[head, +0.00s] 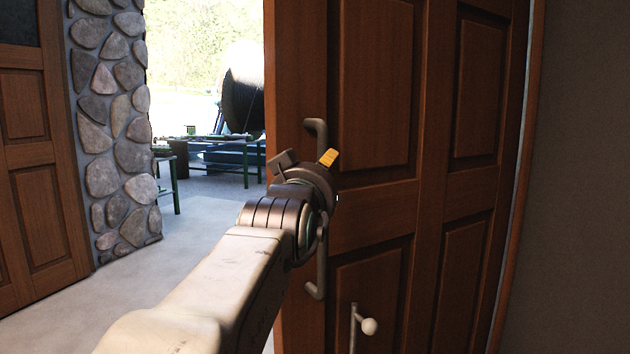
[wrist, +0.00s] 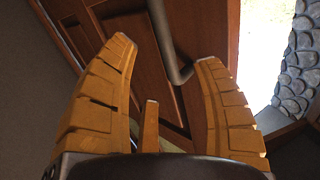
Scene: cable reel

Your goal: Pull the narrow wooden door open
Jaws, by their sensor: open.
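The wooden door (head: 375,215) is brown and panelled, with a wide gap beside its left edge. Its grey vertical bar handle (head: 314,291) stands off the door near that edge; my wrist covers the handle's middle. My gripper (head: 306,161) is in front of the handle, its fingers partly hidden by the wrist.
A stone pillar (head: 110,130) and another wooden door (head: 35,170) stand at left. Beyond the gap are a green-legged table (head: 240,150) and a large dark reel (head: 243,95). A pale knob (head: 369,326) is low in front of the door. A grey wall (head: 580,180) is at right.

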